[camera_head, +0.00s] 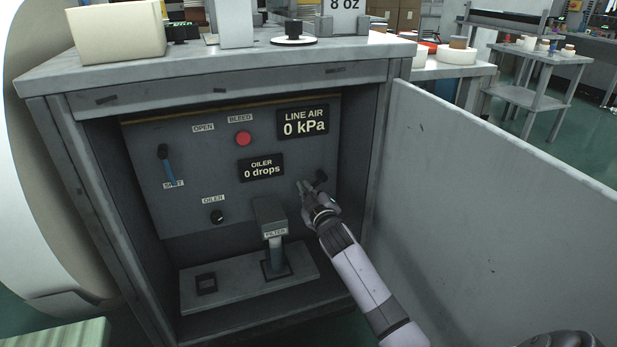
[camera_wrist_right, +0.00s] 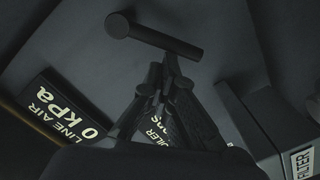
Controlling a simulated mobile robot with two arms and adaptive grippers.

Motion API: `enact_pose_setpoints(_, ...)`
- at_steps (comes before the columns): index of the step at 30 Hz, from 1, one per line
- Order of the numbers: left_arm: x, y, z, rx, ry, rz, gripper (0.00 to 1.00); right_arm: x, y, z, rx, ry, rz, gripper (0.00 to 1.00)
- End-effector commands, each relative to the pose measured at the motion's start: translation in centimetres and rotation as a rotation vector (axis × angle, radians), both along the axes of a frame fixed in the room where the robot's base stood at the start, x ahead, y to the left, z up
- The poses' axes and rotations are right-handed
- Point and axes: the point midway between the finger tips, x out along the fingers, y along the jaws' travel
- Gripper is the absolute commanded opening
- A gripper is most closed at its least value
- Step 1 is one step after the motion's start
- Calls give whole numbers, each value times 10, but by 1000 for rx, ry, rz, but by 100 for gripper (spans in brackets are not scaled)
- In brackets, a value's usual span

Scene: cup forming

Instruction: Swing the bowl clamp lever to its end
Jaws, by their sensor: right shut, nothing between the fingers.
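A short dark lever with a round black knob (camera_head: 320,175) sticks out of the cabinet's back panel, right of the filter; I take it for the bowl clamp lever. The same dark lever (camera_wrist_right: 150,34) runs across the top of the right wrist view, its round end at the upper left. My right gripper (camera_head: 304,187) is shut and empty, just left of and below the knob. In the right wrist view its closed fingertips (camera_wrist_right: 168,78) are close below the lever; I cannot tell whether they touch it. The filter (camera_head: 269,212) stands on a post. My left gripper is not in view.
The open cabinet door (camera_head: 480,200) bounds the right side. A red bleed button (camera_head: 243,138), an oiler knob (camera_head: 216,217), and displays reading 0 kPa (camera_head: 303,123) and 0 drops (camera_head: 261,169) are on the panel.

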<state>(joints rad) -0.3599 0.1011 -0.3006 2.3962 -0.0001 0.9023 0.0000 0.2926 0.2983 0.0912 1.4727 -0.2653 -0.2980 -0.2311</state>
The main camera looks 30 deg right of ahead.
Motion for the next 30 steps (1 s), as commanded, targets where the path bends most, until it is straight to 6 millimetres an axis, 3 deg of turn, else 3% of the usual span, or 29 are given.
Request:
enact_pose_setpoints(7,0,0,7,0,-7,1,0,-1,-5,-17,-229,62,-3,0)
enact_pose_setpoints(18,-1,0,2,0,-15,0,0,-4,-15,-35,-557,140,-4,0)
enact_pose_setpoints(30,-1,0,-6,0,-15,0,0,-6,-24,-43,-780,192,-5,0)
